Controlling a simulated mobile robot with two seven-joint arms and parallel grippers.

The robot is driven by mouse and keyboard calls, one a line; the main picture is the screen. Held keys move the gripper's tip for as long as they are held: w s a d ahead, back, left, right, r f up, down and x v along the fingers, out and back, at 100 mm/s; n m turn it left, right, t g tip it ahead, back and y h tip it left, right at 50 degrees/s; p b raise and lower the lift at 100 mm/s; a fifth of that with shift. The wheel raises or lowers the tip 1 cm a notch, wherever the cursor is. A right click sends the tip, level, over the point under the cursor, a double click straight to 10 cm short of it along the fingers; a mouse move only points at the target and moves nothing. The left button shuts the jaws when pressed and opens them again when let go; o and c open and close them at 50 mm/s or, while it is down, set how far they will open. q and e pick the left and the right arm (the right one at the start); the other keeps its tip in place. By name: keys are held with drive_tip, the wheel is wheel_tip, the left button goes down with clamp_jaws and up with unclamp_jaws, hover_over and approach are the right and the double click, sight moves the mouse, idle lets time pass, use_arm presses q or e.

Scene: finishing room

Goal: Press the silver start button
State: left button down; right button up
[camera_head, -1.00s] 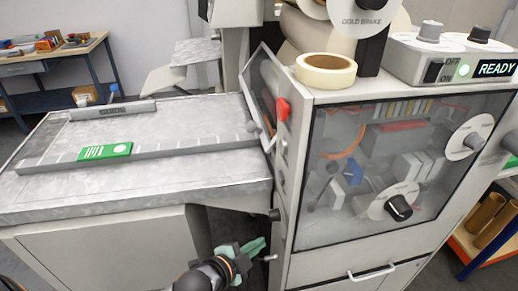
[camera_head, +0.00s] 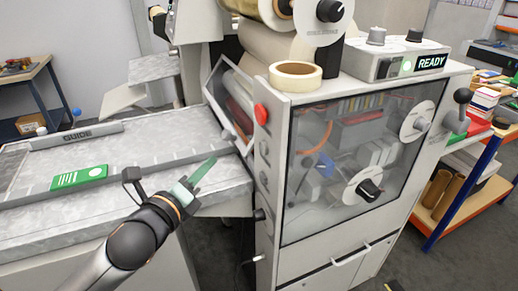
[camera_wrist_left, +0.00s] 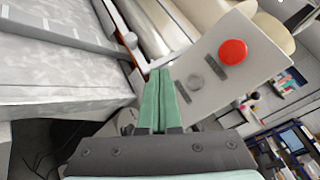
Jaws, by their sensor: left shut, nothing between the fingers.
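The silver start button (camera_wrist_left: 195,82) is a round grey disc on the machine's pale narrow end panel, seen in the left wrist view. A red button (camera_wrist_left: 233,52) sits beside it and also shows in the head view (camera_head: 261,113). My left gripper (camera_head: 211,162) is shut and empty, its green fingers together over the right end of the metal table, pointing toward the machine. In the left wrist view its fingertips (camera_wrist_left: 160,74) are left of the silver button, apart from it in the picture. My right gripper is out of view.
The metal feed table (camera_head: 120,165) carries a green card (camera_head: 80,178) and a guide bar (camera_head: 75,135). A tilted clear guard (camera_head: 228,105) stands beside the end panel. A tape roll (camera_head: 296,75) lies on the machine top, near a READY display (camera_head: 431,62).

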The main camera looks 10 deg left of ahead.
sight(264, 148)
use_arm(q)
drive_tip(key=shift+d, duration=0.1)
drive_tip(key=w+d, duration=0.5)
drive_tip(key=d, duration=0.2)
idle(0.4)
drive_tip(key=shift+d, duration=0.1)
idle(1.8)
drive_tip(key=shift+w+d+p, duration=0.15)
drive_tip(key=shift+d+p, duration=0.15)
